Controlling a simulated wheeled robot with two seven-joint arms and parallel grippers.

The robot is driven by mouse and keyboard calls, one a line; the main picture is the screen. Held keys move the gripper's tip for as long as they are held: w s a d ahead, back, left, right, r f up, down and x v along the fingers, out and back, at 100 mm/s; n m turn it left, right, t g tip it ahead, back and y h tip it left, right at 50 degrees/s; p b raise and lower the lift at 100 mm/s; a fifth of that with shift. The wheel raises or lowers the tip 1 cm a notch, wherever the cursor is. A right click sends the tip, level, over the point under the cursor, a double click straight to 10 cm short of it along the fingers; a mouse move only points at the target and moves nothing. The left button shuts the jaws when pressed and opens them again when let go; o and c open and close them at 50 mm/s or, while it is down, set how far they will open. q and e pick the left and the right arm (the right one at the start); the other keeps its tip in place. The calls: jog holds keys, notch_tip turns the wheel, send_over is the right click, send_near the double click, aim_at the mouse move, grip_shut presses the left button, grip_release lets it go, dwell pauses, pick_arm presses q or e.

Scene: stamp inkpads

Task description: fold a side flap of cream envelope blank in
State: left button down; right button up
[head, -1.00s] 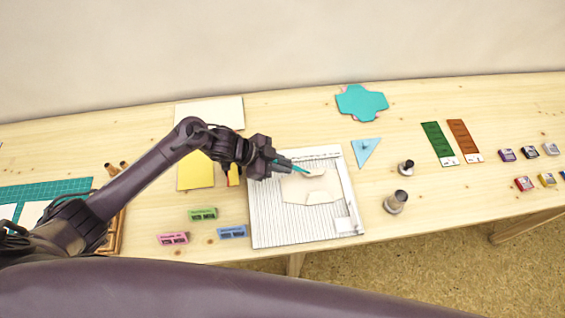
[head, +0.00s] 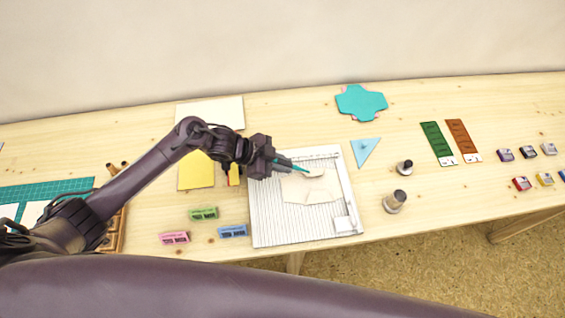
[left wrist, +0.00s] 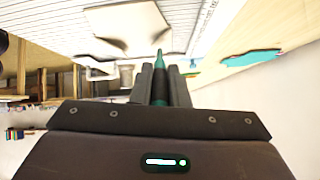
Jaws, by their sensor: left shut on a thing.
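The cream envelope blank (head: 312,191) lies on a white scoring board (head: 268,222) with grooved lines. Fold lines and flap edges show on the blank, but which flaps are folded in is too small to tell. My left gripper (head: 276,163) is shut on a slim teal pointed tool (head: 293,165). The tool's tip is over the blank's upper edge; whether it touches is unclear. In the left wrist view the tool (left wrist: 159,85) stands between the fingers, pointing toward the blank (left wrist: 128,22). My right gripper is not in view.
Green (head: 203,214), pink (head: 174,238) and blue (head: 232,231) blocks lie left of the board. Two dark-handled stamps (head: 396,202) stand to its right. A blue triangle (head: 365,151) and teal shape (head: 361,102) lie behind.

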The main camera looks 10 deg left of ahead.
pick_arm(q)
jog(key=shift+r+p, duration=2.2)
jog(key=shift+r, duration=0.55)
jog(key=shift+f, duration=0.1)
